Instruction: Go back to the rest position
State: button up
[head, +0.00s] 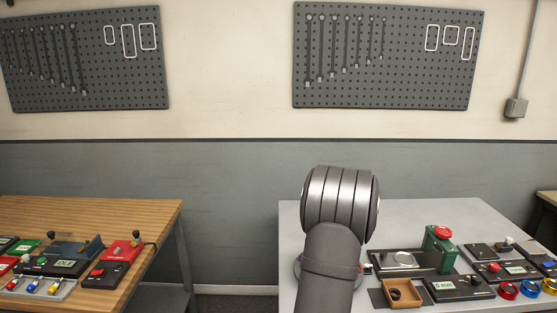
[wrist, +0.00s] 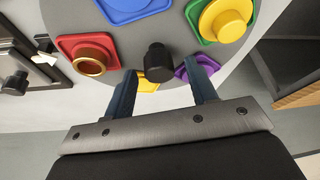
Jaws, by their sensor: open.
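My gripper (wrist: 162,74) shows in the wrist view with its two dark blue fingers spread apart. A black knob (wrist: 158,60) on a yellow base (wrist: 146,85) appears between the fingertips, with gaps to both sides; whether it lies at fingertip depth I cannot tell. It stands on a round grey plate (wrist: 185,40). In the head view my arm hides the gripper and most of that plate.
The plate also carries a red holder (wrist: 68,44) with a brass ring, a blue holder (wrist: 126,12), a green holder (wrist: 194,14) with a yellow knob (wrist: 224,20) and a purple holder (wrist: 206,62). Right of my arm are a green block (head: 438,250) and a wooden tray (head: 403,304).

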jog(key=shift+m+h, duration=0.4)
jog(key=shift+m, duration=0.8)
